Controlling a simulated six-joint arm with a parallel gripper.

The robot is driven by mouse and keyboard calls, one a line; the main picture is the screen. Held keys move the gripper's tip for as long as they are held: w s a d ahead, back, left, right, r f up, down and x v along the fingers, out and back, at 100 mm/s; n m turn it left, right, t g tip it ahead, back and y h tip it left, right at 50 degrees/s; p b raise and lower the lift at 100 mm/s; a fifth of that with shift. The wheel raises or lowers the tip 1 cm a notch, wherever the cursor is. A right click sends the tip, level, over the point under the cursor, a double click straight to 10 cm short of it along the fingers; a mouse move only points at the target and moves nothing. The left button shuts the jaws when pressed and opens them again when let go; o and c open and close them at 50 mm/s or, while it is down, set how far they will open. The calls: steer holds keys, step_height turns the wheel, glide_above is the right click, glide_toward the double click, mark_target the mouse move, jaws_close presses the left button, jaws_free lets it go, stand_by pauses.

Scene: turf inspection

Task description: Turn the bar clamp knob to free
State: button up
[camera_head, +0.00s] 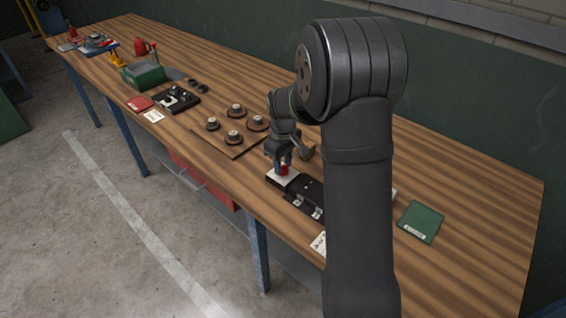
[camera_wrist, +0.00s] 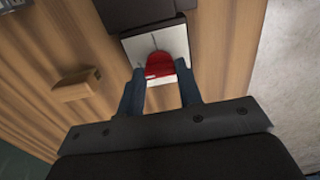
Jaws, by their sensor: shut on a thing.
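A red knob (camera_wrist: 158,66) sits on a white plate (camera_wrist: 136,46) at the end of a dark clamp fixture (camera_wrist: 135,10). In the head view the knob (camera_head: 283,170) shows as a small red patch below my gripper, with the white plate (camera_head: 273,179) around it and the dark fixture (camera_head: 308,190) to its right. My gripper (camera_wrist: 160,78) has its two blue-grey fingers on either side of the knob and is shut on it. A dark line shows on the plate above the knob.
A small wooden block (camera_wrist: 75,86) lies left of my gripper in the wrist view. On the bench (camera_head: 470,180) are a board with round knob-like parts (camera_head: 240,146), a green book (camera_head: 420,222) and a green box (camera_head: 143,75). The bench's front edge is close to the fixture.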

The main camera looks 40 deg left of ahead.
mark_target(283, 167)
steer(key=o, duration=1)
steer(key=shift+c, duration=0.2)
step_height(283, 167, up, 18)
steer(key=shift+f, duration=0.25)
step_height(283, 167, down, 18)
steer(key=shift+r, duration=0.2)
stand_by(0.4)
steer(key=shift+r, duration=0.1)
